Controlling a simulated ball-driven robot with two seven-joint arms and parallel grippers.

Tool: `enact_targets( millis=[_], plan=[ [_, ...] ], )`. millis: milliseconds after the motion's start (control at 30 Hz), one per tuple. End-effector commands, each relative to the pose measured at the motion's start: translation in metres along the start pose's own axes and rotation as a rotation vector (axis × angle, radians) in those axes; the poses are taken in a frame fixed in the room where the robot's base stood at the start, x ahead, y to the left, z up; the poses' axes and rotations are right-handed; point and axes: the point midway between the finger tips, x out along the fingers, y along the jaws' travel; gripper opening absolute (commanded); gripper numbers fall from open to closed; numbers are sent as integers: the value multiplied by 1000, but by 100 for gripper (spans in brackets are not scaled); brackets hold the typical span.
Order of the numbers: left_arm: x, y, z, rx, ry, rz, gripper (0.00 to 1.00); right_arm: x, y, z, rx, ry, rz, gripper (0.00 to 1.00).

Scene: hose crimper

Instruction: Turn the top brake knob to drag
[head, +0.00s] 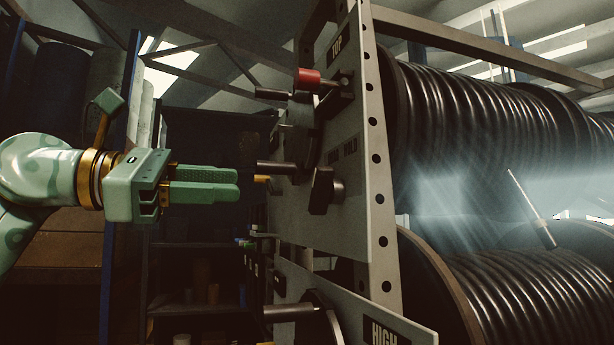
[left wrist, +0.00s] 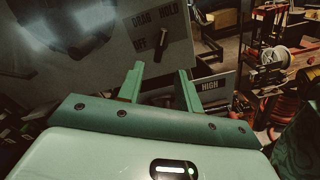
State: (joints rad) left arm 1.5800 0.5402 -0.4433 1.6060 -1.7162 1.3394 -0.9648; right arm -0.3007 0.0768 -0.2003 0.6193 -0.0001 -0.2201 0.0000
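The top brake knob (head: 322,190) is a dark bar-shaped handle on the grey panel marked TOP (head: 350,215). In the left wrist view the knob (left wrist: 162,46) sits below the words DRAG and HOLD, with OFF to its left. Its bar is near upright, leaning slightly right at the top; which end is the pointer I cannot tell. My left gripper (head: 238,184) is level with the knob, in front of the panel and apart from it. Its fingers (left wrist: 160,84) are spread and empty, with the knob beyond the gap. My right gripper is not in view.
A red-tipped handle (head: 308,79) and metal rods (head: 275,167) stick out from the panel near the knob. A lower panel marked HIGH (head: 385,333) lies below. Large hose reels (head: 470,120) fill the right. Shelves (head: 200,245) stand behind the gripper.

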Motion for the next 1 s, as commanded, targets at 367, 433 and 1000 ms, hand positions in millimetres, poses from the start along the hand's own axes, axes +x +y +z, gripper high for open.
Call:
enact_targets(
  millis=[367,433,1000],
  plan=[
    [91,1,4,-3,-4,-4,35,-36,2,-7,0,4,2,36],
    [101,1,3,-5,-3,-3,35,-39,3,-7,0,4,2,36],
    [116,0,1,-3,-2,-1,5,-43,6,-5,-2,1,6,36]
  ],
)
